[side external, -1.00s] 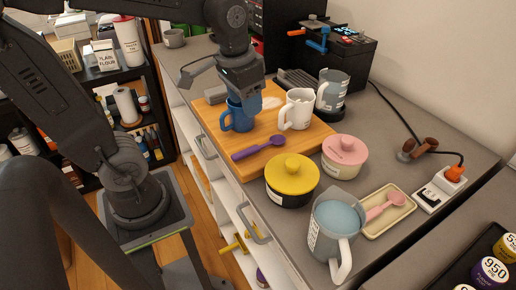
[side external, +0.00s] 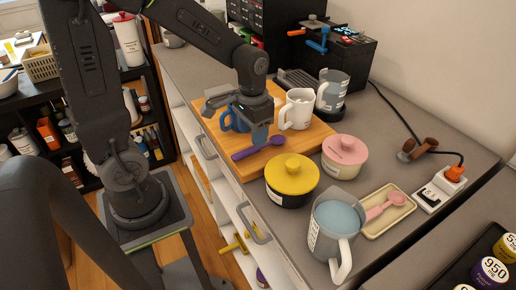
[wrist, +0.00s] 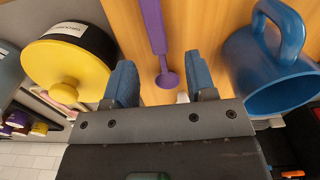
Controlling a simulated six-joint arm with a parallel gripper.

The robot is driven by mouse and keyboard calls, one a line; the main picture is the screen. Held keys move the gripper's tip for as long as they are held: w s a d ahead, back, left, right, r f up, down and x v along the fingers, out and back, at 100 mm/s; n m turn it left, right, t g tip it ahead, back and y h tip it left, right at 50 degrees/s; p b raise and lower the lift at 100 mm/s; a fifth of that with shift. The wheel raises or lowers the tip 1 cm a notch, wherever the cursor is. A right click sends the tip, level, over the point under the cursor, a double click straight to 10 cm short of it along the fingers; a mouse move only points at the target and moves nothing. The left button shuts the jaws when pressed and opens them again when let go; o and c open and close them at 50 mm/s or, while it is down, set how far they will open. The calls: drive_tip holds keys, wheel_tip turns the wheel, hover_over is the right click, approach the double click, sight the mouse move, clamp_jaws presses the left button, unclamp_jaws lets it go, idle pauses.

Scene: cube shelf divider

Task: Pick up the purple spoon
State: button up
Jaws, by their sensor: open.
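The purple spoon (side external: 243,154) lies on the wooden board (side external: 228,165), near its front edge. In the wrist view the spoon (wrist: 153,25) runs down from the top, with its round end between and beyond my fingers. My gripper (side external: 259,143) is open and points down over the spoon, hiding part of it in the side view. Its two blue fingertips (wrist: 161,78) stand either side of the spoon's line. Whether they touch it cannot be told.
A yellow-lidded pot (side external: 292,176) stands in front of the board. A white mug (side external: 297,110) stands behind. A pink-lidded pot (side external: 345,154) is to the right.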

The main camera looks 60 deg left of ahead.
sight(252, 148)
wheel_tip(252, 148, down, 5)
drive_tip(key=shift+s+d+r, duration=0.1)
drive_tip(key=shift+s, duration=0.05)
clamp_jaws()
idle(0.5)
